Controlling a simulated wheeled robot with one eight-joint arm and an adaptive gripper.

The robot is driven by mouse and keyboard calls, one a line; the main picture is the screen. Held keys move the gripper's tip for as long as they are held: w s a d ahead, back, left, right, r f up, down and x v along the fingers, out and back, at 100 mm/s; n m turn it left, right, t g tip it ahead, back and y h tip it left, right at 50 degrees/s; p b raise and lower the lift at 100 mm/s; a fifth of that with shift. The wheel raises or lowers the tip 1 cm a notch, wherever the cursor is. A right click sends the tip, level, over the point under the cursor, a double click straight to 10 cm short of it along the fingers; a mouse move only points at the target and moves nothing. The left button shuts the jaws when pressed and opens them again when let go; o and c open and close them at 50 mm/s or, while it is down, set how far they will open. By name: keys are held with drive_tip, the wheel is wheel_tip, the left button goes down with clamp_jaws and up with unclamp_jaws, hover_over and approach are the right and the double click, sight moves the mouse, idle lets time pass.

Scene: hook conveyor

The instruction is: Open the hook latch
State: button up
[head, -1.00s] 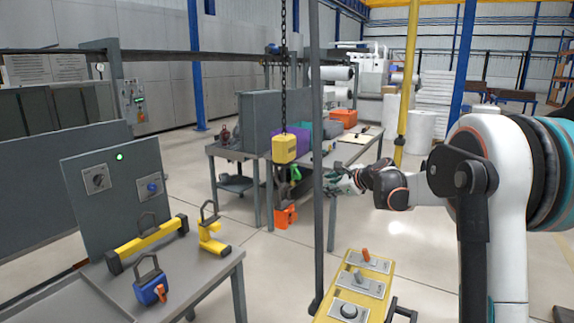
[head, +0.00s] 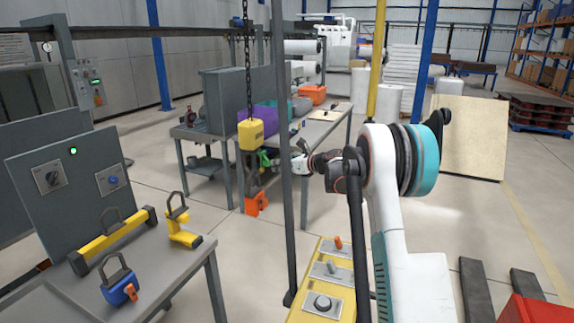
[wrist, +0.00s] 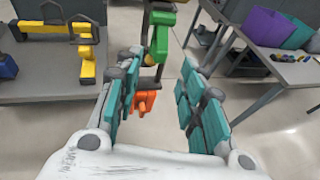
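A yellow hook block (head: 250,133) hangs on a chain in the head view. Below it are a green latch part (head: 265,158) and a dark hook body. An orange piece (head: 257,204) hangs at the bottom. In the wrist view, the green part (wrist: 160,38) is beyond the fingertips, top centre, and the orange piece (wrist: 146,101) shows lower down between the fingers. My gripper (wrist: 165,72) is open and empty, with teal pads apart. In the head view, my gripper (head: 297,158) is just right of the green part; contact cannot be told.
A grey pole (head: 283,170) stands between the camera and the hook. A yellow control pedestal (head: 322,272) is in front. Left, a table (head: 190,268) holds yellow and blue lifting pieces. Behind the hook, a workbench (head: 318,128) carries bins.

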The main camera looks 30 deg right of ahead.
sight(269, 163)
drive_tip(key=x, duration=0.6)
drive_tip(key=shift+w+b, duration=0.3)
drive_tip(key=shift+b, duration=0.1)
drive_tip(key=shift+a+f, duration=0.1)
drive_tip(key=shift+a, duration=0.05)
drive_tip(key=shift+c, duration=0.3)
drive_tip(key=c, duration=0.7)
